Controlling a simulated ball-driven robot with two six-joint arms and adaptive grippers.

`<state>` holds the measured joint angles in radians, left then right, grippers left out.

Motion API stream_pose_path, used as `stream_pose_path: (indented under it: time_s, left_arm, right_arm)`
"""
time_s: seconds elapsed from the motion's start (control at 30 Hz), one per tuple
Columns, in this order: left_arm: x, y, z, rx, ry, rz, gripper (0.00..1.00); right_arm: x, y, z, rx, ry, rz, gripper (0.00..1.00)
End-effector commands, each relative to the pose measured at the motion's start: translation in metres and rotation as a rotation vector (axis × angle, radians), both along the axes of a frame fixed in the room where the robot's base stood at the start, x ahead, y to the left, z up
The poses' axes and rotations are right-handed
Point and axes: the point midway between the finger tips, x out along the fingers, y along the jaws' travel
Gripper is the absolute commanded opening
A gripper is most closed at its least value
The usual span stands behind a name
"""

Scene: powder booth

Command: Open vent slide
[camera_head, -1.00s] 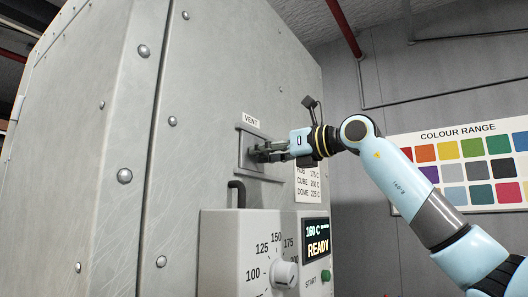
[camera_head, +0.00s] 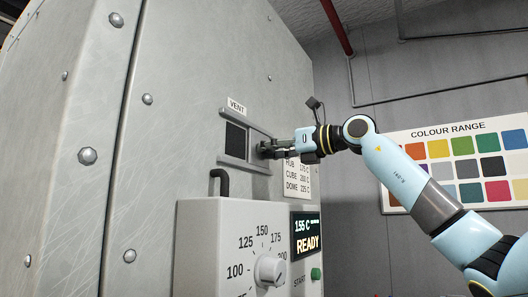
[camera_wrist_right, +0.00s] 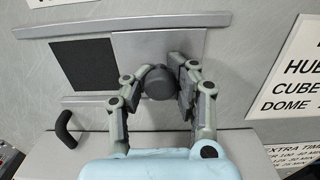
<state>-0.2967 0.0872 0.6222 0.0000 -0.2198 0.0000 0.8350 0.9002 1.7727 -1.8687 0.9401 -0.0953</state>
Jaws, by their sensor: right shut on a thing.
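The vent slide is a grey metal plate (camera_wrist_right: 132,50) in a railed frame (camera_head: 247,162) under the VENT label (camera_head: 237,106). The plate covers the right part of the frame. A dark opening (camera_head: 236,140) shows to its left, and it also shows in the right wrist view (camera_wrist_right: 84,64). My right gripper (camera_head: 263,150) is shut on the slide's round dark knob (camera_wrist_right: 158,82), with one finger on each side of it. My left gripper is in neither view.
Below the vent stands a control box (camera_head: 225,225) with a dial (camera_head: 270,270), a READY display (camera_head: 307,237) and a black hooked handle (camera_head: 219,183). A text card (camera_head: 299,178) hangs right of the vent. A colour chart (camera_head: 455,165) is on the back wall.

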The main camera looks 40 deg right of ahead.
Motion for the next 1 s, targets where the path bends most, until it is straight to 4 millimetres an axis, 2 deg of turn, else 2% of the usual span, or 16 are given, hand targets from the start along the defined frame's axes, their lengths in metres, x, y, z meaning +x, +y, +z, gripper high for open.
stream_pose_path:
  time_s: [0.1,0.27,0.3,0.4,0.53,0.83,1.0]
  left_arm:
    - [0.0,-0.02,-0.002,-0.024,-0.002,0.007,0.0]
    - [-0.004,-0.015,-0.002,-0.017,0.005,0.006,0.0]
    - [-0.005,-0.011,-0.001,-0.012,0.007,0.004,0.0]
    - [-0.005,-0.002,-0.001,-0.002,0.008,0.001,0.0]
    - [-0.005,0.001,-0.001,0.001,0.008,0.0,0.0]
    - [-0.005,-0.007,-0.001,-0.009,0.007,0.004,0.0]
    - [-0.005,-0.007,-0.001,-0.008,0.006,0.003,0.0]
  right_arm:
    - [0.002,-0.004,-0.004,-0.004,0.009,-0.012,0.0]
    - [0.002,-0.004,-0.004,-0.005,0.01,-0.011,0.0]
    - [0.002,-0.004,-0.004,-0.005,0.01,-0.011,0.21]
    - [0.002,-0.004,-0.004,-0.005,0.01,-0.011,0.34]
    - [0.002,-0.004,-0.004,-0.005,0.009,-0.01,0.5]
    - [0.002,-0.003,-0.002,-0.003,0.007,-0.009,0.5]
    - [0.001,-0.003,0.022,-0.001,0.003,-0.008,0.5]
